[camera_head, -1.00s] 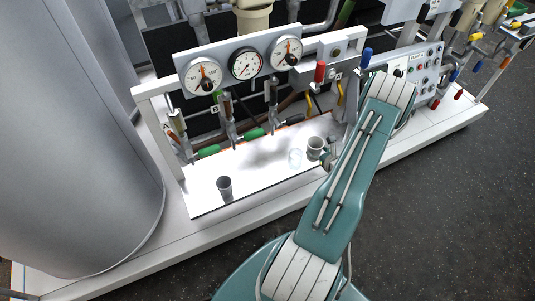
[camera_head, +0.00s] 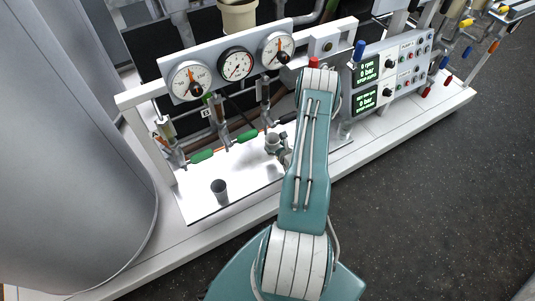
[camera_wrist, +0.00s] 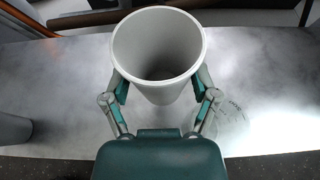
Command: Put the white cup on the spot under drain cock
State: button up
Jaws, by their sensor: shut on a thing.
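The white cup (camera_wrist: 157,75) is upright between the two fingers of my gripper (camera_wrist: 160,88), which is shut on it in the wrist view. In the head view the cup (camera_head: 272,142) shows small, left of my arm, over the white platform (camera_head: 240,187). I cannot tell whether its base touches the platform. Valves with green handles (camera_head: 202,156) (camera_head: 247,137) stand along the platform's back, left of the cup.
A dark grey cup (camera_head: 219,190) stands at the platform's front left. Gauges (camera_head: 236,65) stand behind, a large tank (camera_head: 70,150) left, and a control panel (camera_head: 391,73) right.

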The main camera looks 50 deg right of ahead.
jog(key=w+f, duration=0.1)
jog(key=a+f, duration=0.1)
jog(key=shift+w+a+f, duration=0.1)
jog(key=shift+w+f, duration=0.2)
jog(key=shift+w, duration=0.1)
jog(key=shift+w+a+f, duration=0.1)
jog(key=shift+f, duration=0.85)
jog(key=shift+w+a+f, duration=0.1)
jog(key=shift+f, duration=0.8)
jog(key=o, duration=0.6)
jog(key=shift+o, duration=0.2)
jog(key=shift+d+r, duration=0.1)
